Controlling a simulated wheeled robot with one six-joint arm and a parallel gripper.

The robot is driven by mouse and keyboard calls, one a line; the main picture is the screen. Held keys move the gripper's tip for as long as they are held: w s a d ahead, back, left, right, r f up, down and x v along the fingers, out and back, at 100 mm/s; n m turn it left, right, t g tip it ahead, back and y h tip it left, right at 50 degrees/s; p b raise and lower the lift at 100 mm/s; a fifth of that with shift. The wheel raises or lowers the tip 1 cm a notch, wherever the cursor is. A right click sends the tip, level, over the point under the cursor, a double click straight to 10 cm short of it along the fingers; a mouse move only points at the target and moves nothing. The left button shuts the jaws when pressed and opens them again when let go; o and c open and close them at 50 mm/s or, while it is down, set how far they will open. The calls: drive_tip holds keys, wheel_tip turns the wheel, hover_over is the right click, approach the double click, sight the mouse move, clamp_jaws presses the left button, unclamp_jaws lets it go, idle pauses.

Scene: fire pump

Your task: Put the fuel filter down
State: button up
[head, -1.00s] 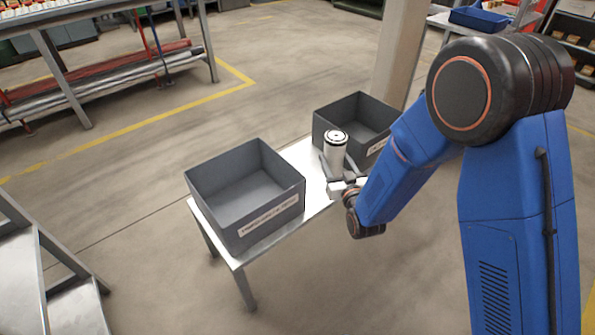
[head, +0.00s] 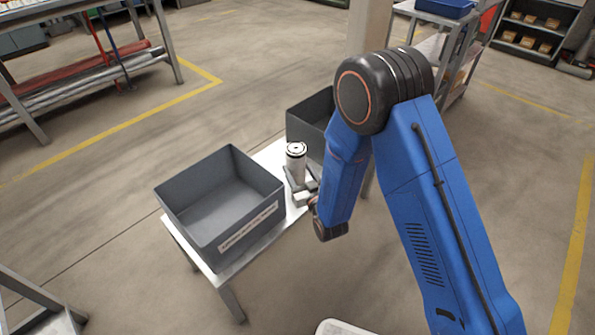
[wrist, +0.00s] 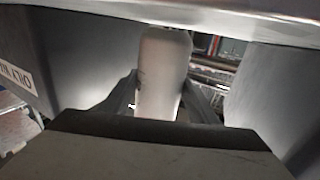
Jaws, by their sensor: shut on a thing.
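The fuel filter (head: 296,160) is a white cylinder with a dark-ringed top, standing about upright between two grey bins in the head view. My gripper (head: 299,186) is shut on its lower part from the near right side. In the wrist view the filter (wrist: 160,75) stands between my two fingers (wrist: 160,108). The filter is at the metal table (head: 268,157), in the gap between the bins. Its base is hidden by my gripper, so I cannot tell whether it touches the table top.
A labelled grey open bin (head: 235,235) stands on the table's near left part and looks empty. A second grey bin (head: 305,125) is behind, partly hidden by my arm. A metal rack (head: 160,45) stands at the upper left. Floor left of the table is clear.

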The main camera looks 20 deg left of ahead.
drive_tip(key=shift+f, duration=0.25)
drive_tip(key=shift+f, duration=0.1)
drive_tip(key=o, duration=1.5)
drive_tip(key=shift+c, duration=0.2)
drive_tip(key=v, duration=1.2)
